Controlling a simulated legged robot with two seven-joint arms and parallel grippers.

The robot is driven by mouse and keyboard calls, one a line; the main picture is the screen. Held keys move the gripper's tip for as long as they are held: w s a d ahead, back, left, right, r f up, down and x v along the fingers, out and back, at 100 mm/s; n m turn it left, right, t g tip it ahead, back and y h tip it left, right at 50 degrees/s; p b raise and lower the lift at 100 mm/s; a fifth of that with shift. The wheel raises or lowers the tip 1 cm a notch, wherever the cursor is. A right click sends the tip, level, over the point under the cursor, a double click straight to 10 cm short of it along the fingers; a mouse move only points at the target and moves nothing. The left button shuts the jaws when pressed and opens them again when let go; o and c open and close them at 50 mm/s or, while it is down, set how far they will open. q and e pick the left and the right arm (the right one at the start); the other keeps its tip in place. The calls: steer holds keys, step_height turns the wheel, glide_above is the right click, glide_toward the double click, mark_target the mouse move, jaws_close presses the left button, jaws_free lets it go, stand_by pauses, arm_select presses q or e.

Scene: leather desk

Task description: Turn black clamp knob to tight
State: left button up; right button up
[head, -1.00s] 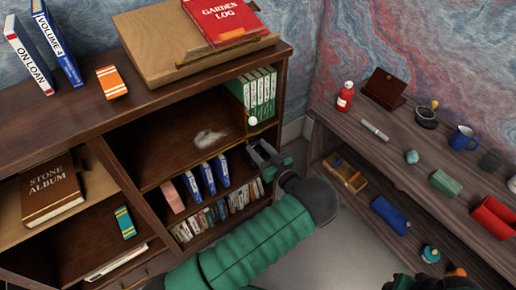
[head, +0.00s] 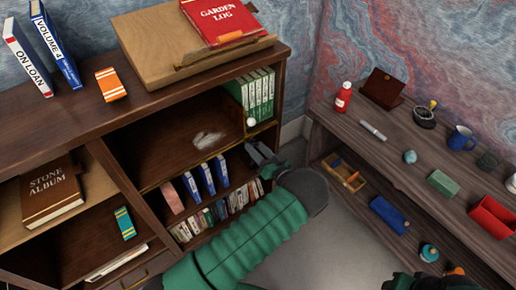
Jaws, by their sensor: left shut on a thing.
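My left gripper (head: 262,153) reaches from below to the right front edge of the bookcase, by the brass rail under the green books. It is shut on a small dark thing at the rail end, which I take to be the black clamp knob. The jaws hide most of the knob, and its turn position cannot be read. A white ball (head: 251,122) sits just above the jaws, near the rail. Several green books (head: 258,92) stand upright in the shelf corner behind it.
The bookcase top (head: 60,120) holds a sloped stand (head: 150,50) with a red Garden Log. A wooden bench (head: 400,150) with small objects runs along the right. The floor between is clear.

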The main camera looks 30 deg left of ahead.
arm_select(q)
steer(key=m+p, duration=0.1)
steer(key=m, duration=0.5)
steer(key=shift+s+a+m, duration=0.1)
steer(key=shift+a+m, duration=0.05)
steer(key=shift+m, duration=0.15)
steer(key=m+p, duration=0.1)
steer(key=m, duration=0.4)
steer(key=shift+f, duration=0.1)
steer(key=shift+m, duration=0.4)
steer(key=o, duration=1.4)
steer(key=shift+a+f, duration=0.1)
steer(key=shift+a, duration=0.05)
